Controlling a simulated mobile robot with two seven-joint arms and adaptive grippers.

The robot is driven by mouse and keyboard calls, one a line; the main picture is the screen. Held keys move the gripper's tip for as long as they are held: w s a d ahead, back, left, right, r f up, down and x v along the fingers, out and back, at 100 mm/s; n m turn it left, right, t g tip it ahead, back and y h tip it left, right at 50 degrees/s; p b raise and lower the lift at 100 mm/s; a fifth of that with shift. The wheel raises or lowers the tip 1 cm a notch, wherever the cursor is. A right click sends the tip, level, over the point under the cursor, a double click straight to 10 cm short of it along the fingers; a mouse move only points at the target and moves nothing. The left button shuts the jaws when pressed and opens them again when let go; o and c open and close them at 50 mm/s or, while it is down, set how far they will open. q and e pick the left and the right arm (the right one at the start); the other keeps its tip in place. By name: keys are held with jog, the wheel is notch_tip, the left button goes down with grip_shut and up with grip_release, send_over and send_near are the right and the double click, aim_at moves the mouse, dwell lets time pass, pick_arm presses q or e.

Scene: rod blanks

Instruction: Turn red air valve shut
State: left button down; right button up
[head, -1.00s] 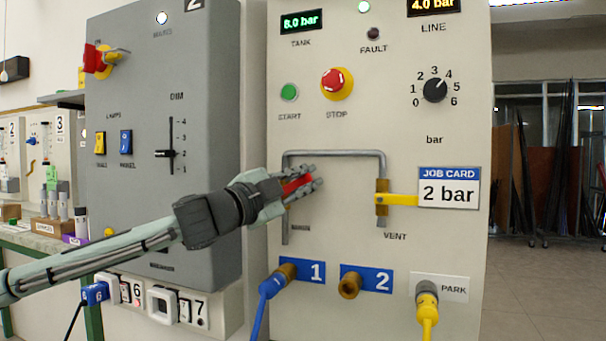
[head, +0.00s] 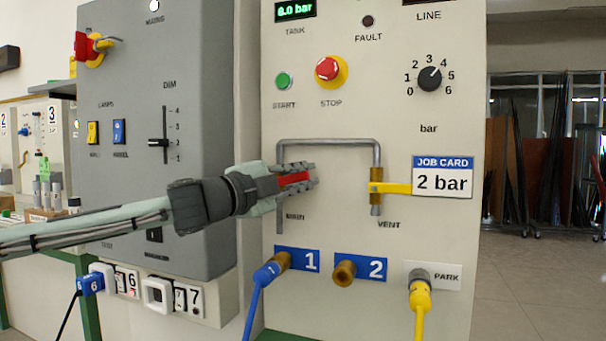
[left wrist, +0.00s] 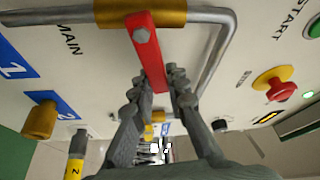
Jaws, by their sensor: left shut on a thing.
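The red lever of the MAIN air valve (head: 293,178) points right, about level, across the upright grey pipe on the cream panel. My left gripper (head: 303,179) is shut on it, one finger above and one below. In the left wrist view the red lever (left wrist: 147,50) runs from a bolt on the brass valve body (left wrist: 165,12) down between my finger pads (left wrist: 158,88). In the head view my gripper hides the valve body. My right gripper is in neither view.
Right of the lever, the VENT valve's yellow lever (head: 391,188) points right toward the job card (head: 442,182) reading 2 bar. Below are a blue hose plug (head: 271,271), a brass port (head: 344,272) and a yellow plug (head: 420,294). A red stop button (head: 328,69) sits above.

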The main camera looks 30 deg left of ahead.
pick_arm(q)
jog(key=shift+f+m, duration=0.1)
jog(key=shift+m, duration=0.2)
jog(key=shift+f+m+g+p, duration=0.3)
jog(key=shift+m+p, duration=0.2)
jog(key=shift+m, duration=0.1)
jog(key=shift+d+f+m+p, duration=0.1)
jog(key=shift+f+m+p, duration=0.25)
jog(key=shift+f+m, duration=0.2)
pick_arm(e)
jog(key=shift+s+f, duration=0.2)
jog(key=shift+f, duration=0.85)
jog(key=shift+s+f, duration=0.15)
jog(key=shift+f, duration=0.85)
pick_arm(q)
jog(key=c, duration=1.5)
grip_release()
jog(key=shift+r, duration=0.1)
jog(key=shift+s, duration=0.1)
